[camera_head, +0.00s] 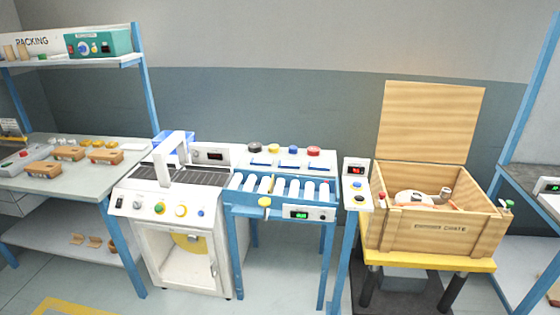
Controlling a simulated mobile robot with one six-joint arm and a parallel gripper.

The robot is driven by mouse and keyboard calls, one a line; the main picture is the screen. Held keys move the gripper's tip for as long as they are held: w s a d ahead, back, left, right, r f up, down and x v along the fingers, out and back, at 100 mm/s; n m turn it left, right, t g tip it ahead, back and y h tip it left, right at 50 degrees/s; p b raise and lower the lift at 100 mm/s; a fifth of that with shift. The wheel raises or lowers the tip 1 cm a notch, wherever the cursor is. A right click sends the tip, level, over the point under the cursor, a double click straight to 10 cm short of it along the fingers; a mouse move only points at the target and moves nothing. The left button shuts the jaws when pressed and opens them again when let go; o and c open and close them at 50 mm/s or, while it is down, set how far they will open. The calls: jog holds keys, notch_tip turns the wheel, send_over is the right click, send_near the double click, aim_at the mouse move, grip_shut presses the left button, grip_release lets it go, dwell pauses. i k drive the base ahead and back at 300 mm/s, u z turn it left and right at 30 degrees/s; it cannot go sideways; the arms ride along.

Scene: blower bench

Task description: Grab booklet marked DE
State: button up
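I cannot make out a booklet marked DE anywhere in this view. An open wooden crate (432,236) stands at the right with its lid (430,122) raised. Inside it lie a white and orange object (414,199) and a grey-brown part (445,194); the crate's floor is mostly hidden by its front wall. My gripper is not in view.
A white machine with an arch (163,158) stands left of a blue-framed roller table (285,203). A workbench (55,183) at the left holds several wooden blocks. A shelf (75,62) above carries a teal device (98,43). Some floor in front is clear.

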aim_at(282, 163)
jog(key=u, duration=0.35)
jog(key=i, duration=0.6)
jog(key=u, duration=0.85)
jog(key=i, duration=0.5)
jog(key=u, duration=0.3)
